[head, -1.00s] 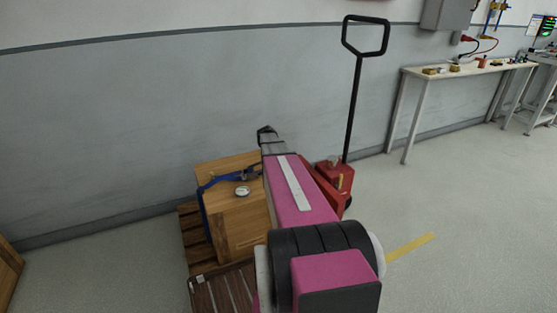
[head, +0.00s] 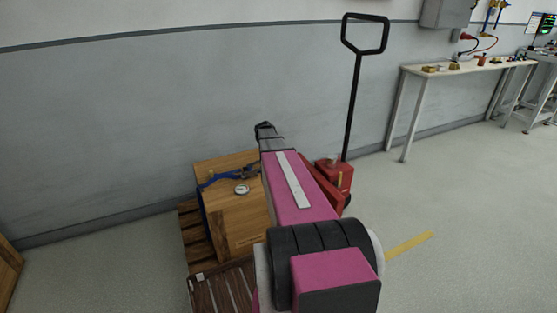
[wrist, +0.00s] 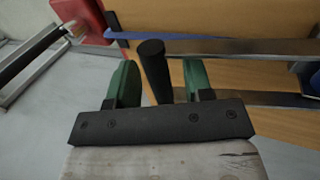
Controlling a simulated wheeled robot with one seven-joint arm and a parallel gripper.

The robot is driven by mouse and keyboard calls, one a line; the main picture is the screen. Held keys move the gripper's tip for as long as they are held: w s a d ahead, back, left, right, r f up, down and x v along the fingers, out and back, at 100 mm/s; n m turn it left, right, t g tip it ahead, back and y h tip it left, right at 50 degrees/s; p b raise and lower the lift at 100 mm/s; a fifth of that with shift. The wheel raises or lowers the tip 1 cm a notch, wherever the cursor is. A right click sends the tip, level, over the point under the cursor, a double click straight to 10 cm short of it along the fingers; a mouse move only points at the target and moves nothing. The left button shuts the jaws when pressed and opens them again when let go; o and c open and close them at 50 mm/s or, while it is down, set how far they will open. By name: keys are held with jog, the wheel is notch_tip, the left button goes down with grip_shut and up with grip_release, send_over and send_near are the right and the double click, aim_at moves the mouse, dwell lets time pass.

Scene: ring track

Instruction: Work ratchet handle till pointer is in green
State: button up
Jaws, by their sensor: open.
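In the wrist view my gripper (wrist: 160,72) is open, its two green fingers on either side of a black cylindrical handle (wrist: 155,70). The handle stands between the fingers with gaps visible on both sides. Beyond it are metal bars (wrist: 225,47) and a blue strap (wrist: 150,37) across the wooden crate (wrist: 210,76). In the head view the crate (head: 237,222) stands on a pallet with the blue strap (head: 220,178) over it. A round white gauge (head: 242,189) sits on top; its pointer and green zone are too small to read. My arm hides the crate's right side.
A red pallet jack (head: 333,175) with a tall black handle (head: 353,105) stands just right of my arm. The wall is close behind the crate. A workbench (head: 470,68) stands at the back right.

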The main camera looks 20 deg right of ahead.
jog(key=v, duration=0.9)
jog(key=shift+a+r, duration=0.1)
jog(key=shift+r, duration=0.05)
